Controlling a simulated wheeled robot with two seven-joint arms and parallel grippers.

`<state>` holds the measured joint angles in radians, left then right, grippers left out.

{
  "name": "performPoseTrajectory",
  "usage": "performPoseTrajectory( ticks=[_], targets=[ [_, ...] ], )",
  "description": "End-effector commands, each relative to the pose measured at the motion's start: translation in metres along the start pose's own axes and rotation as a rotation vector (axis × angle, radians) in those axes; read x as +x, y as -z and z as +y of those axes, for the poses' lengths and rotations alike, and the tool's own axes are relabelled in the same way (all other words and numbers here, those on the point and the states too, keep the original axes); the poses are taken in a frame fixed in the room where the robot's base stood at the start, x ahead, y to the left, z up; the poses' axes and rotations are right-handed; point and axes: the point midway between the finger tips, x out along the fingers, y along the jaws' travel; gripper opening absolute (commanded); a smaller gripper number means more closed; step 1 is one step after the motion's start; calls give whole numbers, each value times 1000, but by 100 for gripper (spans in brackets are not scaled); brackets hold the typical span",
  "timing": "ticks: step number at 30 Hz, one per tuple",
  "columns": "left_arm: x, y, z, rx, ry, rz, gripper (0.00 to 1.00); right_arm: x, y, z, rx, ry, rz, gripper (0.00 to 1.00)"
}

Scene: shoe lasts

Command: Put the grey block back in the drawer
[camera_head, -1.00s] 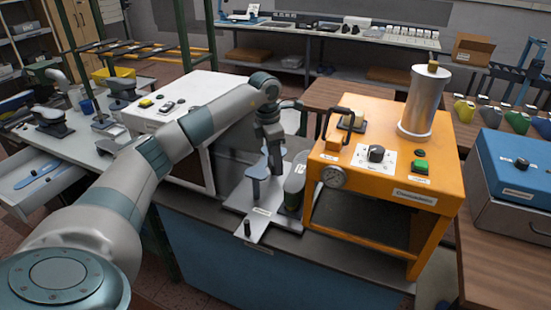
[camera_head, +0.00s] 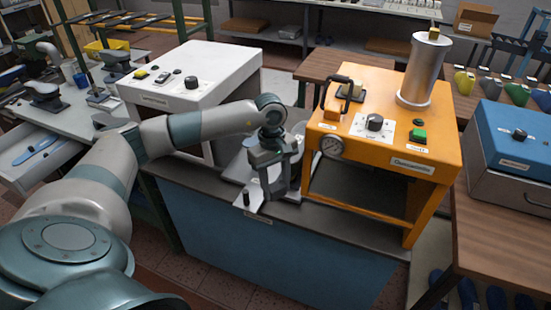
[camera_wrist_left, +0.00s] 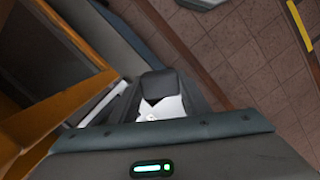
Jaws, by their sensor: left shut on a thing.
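My right gripper is not in view.
The orange machine (camera_head: 390,147) stands close to the right of my left gripper. A white box (camera_head: 190,98) with a knob stands between the gripper and the drawer side. A blue case (camera_head: 510,150) is at the far right.

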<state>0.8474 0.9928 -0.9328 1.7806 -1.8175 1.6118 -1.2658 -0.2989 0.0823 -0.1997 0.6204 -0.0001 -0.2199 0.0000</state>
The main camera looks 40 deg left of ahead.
Motion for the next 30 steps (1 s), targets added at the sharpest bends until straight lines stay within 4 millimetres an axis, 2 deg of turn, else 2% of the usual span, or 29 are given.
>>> performPoseTrajectory(
  ticks=[1,6,12,15,21,30],
  targets=[
    [20,-20,-9,133,19,-4,21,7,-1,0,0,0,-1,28],
    [73,-88,-23,532,62,-5,21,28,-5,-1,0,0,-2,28],
    [118,-156,-47,950,112,-3,21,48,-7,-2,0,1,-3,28],
    [129,-178,-56,1091,129,-2,21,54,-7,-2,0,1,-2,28],
    [136,-195,-65,1211,145,1,21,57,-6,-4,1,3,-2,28],
    [136,-195,-66,1212,146,1,21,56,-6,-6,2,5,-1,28]
  ],
)
